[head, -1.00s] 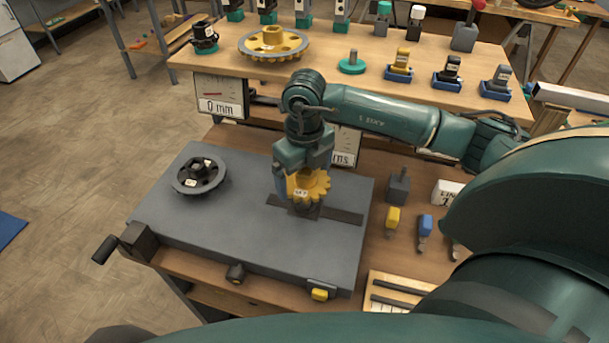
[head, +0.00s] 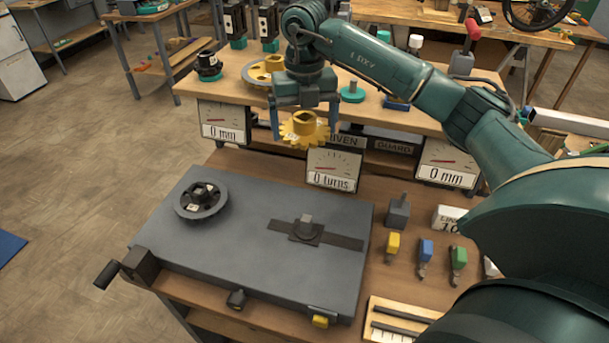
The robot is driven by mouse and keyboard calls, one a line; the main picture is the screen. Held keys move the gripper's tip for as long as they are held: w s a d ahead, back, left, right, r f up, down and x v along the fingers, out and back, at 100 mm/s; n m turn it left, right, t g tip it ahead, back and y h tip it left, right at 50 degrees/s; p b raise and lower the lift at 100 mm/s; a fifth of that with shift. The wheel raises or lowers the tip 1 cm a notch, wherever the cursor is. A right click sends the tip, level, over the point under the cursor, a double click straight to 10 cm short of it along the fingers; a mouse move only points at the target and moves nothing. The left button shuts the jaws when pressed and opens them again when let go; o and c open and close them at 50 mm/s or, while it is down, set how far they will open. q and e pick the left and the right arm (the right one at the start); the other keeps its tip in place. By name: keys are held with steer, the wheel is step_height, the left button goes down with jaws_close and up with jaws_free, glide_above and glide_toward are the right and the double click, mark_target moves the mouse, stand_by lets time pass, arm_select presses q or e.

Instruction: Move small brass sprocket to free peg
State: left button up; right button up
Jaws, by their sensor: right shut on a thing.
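The small brass sprocket (head: 304,129) is a yellow toothed ring with a raised hub. My right gripper (head: 304,116) points down and is shut on it. It holds the sprocket in the air in front of the upper shelf edge, above the gauge marked "0 turns". A free peg (head: 352,89), a grey post on a round teal base, stands on the upper shelf just right of the gripper. A larger brass sprocket (head: 258,72) lies on that shelf behind the gripper, partly hidden. My left gripper is not in view.
The grey plate (head: 250,260) carries a dark wheel (head: 201,199) and a bare mount (head: 306,230) on a dark bar. Gauges (head: 333,170) hang below the shelf edge. Yellow, blue and green tools (head: 426,250) lie at right. A black part (head: 208,66) stands on the shelf's left.

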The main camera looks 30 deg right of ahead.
steer(key=w+d+r+m, duration=0.3)
steer(key=d+r+m, duration=0.1)
steer(key=r, duration=0.6)
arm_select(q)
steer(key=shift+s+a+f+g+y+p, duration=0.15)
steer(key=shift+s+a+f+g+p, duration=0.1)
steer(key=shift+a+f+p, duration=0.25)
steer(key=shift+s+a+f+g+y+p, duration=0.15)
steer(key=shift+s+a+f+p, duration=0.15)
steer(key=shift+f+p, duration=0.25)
arm_select(e)
steer(key=w+d+r+m, duration=0.1)
steer(key=d+r, duration=0.3)
steer(key=d, duration=0.7)
steer(key=shift+d+m, duration=0.25)
steer(key=shift+m, duration=0.55)
steer(key=shift+f+b, duration=0.45)
steer(key=shift+f, duration=0.25)
steer(key=shift+f+b, duration=0.7)
steer(key=shift+f, duration=1.4)
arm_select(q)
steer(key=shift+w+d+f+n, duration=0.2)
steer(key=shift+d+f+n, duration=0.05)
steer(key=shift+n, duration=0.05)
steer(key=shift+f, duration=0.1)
